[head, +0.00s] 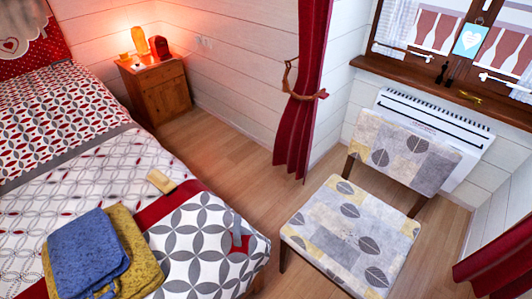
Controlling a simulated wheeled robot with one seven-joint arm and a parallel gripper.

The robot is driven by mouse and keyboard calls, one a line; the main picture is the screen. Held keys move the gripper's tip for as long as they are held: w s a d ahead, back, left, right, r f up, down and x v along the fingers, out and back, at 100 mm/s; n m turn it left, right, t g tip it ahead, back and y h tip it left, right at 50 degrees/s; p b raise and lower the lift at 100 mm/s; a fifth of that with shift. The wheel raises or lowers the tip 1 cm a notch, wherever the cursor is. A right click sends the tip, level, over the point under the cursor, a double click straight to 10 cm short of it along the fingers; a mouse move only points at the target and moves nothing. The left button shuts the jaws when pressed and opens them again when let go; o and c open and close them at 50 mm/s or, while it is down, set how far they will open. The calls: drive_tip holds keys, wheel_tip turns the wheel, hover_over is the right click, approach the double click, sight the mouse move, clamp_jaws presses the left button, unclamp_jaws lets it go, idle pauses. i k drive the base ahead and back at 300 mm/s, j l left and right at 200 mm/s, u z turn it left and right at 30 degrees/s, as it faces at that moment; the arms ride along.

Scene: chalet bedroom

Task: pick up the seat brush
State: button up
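A small pale tan block with a darker edge (161,181), which looks like the seat brush, lies on the bed. It rests on the patterned cover near the red band, just beyond the folded towels. Its bristles cannot be made out clearly at this size. My gripper is not in view.
The bed (80,160) fills the left side. A blue towel (88,252) and a yellow towel (140,255) lie near its front. A patterned chair (350,235) stands at right. A wooden nightstand (158,92) is at the back. Floor (225,150) between bed and chair is clear.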

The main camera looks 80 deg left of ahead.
sight(164, 184)
drive_tip(key=u, duration=3.65)
drive_tip(key=z, duration=1)
drive_tip(key=u, duration=0.3)
drive_tip(key=i+u, duration=0.15)
drive_tip(key=u, duration=0.3)
drive_tip(key=i+u, duration=0.1)
drive_tip(key=u, duration=0.3)
drive_tip(key=i+l+u, duration=0.15)
drive_tip(key=u, duration=0.3)
